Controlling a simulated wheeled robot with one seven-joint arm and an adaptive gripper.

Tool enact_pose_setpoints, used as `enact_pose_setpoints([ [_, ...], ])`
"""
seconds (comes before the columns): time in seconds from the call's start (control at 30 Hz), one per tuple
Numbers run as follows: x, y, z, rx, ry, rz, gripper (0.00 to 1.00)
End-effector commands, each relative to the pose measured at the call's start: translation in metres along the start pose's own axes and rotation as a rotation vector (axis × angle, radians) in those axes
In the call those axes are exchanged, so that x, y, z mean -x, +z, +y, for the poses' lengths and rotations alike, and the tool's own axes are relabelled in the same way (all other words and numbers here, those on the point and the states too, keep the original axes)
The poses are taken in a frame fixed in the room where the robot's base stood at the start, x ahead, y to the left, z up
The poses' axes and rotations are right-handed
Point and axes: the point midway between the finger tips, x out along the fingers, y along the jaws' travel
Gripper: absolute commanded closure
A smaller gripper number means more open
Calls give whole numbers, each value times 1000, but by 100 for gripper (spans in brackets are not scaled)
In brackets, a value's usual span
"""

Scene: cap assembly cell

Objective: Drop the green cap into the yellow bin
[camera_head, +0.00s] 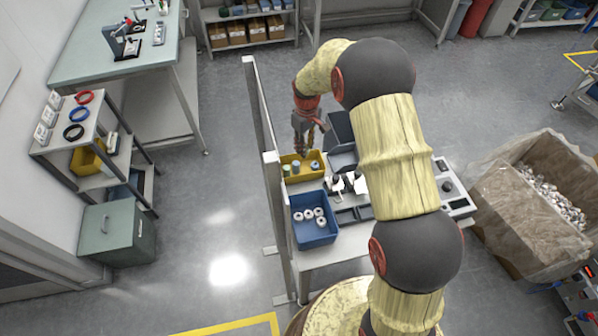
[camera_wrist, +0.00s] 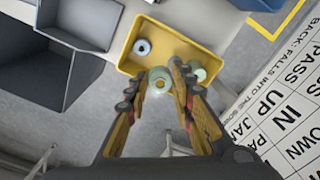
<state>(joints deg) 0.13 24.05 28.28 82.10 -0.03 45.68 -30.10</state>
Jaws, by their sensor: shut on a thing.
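The yellow bin (camera_head: 306,177) stands at the back left of the work table, and it also shows in the wrist view (camera_wrist: 184,46). My gripper (camera_head: 305,154) points down over the bin. In the wrist view, its fingers (camera_wrist: 161,76) are closed around a pale green cap (camera_wrist: 160,81), held over the near part of the bin. A light blue ring-shaped cap (camera_wrist: 142,48) lies in the bin, ahead and left of the fingers. Another pale teal cap (camera_wrist: 198,73) shows just right of the right finger, partly hidden by it.
A blue bin (camera_head: 313,232) with several white caps stands in front of the yellow bin. Dark grey bins (camera_wrist: 83,20) stand close to the yellow bin. A metal post and rail (camera_head: 272,180) run along the table's left side. A printed sign (camera_wrist: 295,110) is at right in the wrist view.

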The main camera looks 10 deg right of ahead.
Motion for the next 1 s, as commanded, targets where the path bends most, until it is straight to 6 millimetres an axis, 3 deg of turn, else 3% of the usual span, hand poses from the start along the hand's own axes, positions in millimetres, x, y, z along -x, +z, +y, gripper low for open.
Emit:
enact_pose_setpoints([
  [0.27, -2, 0, 0, 0, 1, 1, 82],
  [0.3, -2, 0, 0, 0, 1, 1, 75],
  [0.67, -2, 0, 0, 0, 1, 1, 55],
  [1.0, 1, -1, 0, 0, 1, 2, 55],
])
